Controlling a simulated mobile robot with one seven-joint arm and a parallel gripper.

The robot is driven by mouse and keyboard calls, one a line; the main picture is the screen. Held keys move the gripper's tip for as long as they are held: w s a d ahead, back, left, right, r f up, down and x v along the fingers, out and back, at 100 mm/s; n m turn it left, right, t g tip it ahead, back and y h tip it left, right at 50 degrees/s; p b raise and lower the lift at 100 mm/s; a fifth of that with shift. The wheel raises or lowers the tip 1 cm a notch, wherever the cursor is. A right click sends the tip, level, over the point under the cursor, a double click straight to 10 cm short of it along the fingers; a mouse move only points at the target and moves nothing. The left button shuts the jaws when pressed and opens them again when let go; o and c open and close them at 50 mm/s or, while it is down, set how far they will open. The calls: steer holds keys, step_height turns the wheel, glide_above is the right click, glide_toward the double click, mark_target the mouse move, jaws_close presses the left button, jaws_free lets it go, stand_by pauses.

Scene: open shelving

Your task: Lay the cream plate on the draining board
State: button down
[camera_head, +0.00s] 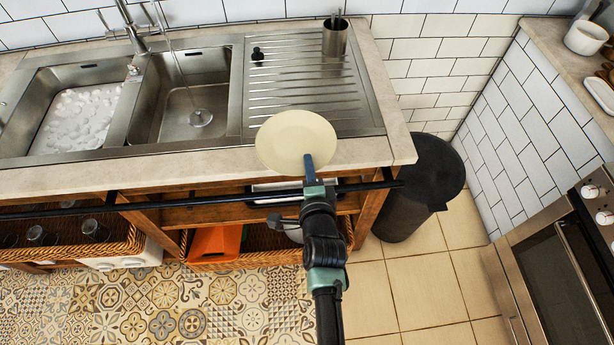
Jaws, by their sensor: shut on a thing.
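The cream plate (293,137) is held by my gripper (309,165) at its near right rim. The plate shows its broad face to the camera and overlaps the counter's front edge and the near edge of the draining board in the picture. How high it is above them I cannot tell. The draining board (330,98) is the ridged steel area right of the sinks. My gripper is shut on the plate; its fingertips are partly hidden by its own body.
A metal cup (335,38) with utensils stands at the board's back right, and a small black object (258,54) at its back left. The board's middle and right are bare. Two sinks (185,98) lie left, with a tap (135,30). A black bin (420,190) stands right.

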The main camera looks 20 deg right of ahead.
steer(key=shift+f+b, duration=1.3)
steer(key=shift+f, duration=0.85)
steer(key=shift+f, duration=0.1)
steer(key=c, duration=1.4)
jaws_free()
steer(key=shift+f, duration=0.15)
steer(key=o, duration=0.5)
steer(key=p+v, duration=0.2)
steer(key=v, duration=1)
steer(key=shift+s+p, duration=0.1)
steer(key=shift+p, duration=0.2)
